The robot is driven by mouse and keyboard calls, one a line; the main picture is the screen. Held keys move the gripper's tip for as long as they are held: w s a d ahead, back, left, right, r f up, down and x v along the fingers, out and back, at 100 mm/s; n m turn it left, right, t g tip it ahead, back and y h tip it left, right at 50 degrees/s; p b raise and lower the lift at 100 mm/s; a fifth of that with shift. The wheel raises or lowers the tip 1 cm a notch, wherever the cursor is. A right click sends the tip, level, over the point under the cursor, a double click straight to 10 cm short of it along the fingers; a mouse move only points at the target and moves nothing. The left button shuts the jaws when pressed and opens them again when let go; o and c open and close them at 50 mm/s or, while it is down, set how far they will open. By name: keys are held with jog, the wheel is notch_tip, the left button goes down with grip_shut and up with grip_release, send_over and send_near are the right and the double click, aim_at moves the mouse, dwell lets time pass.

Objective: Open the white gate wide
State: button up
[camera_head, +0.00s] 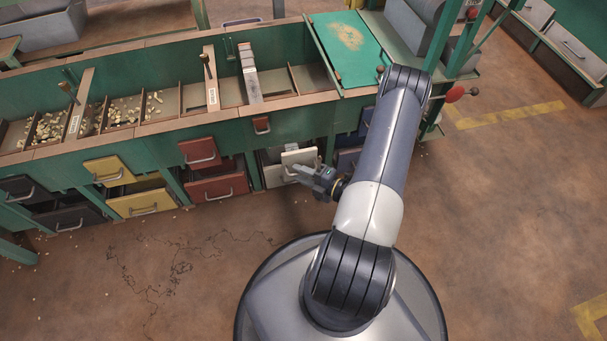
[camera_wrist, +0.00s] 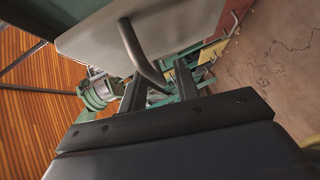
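Red (camera_head: 199,151) and yellow (camera_head: 108,170) gates are to the left, with drawers below. A blue front stands close on the right, partly behind my arm. The hopper bins (camera_head: 150,105) hold scattered nuts. A red knob (camera_head: 455,94) sticks out at right. The floor in front is open.

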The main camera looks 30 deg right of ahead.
jog(key=shift+d, duration=0.1)
jog(key=p+v, duration=0.2)
jog(key=v, duration=0.8)
jog(key=shift+s, duration=0.35)
jog(key=x, duration=0.3)
jog(key=b+x, duration=0.1)
jog(key=x, duration=0.3)
jog(key=b+x, duration=0.1)
jog(key=x, duration=0.3)
jog(key=shift+w+d, duration=0.2)
jog(key=shift+d, duration=0.05)
dwell(0.4)
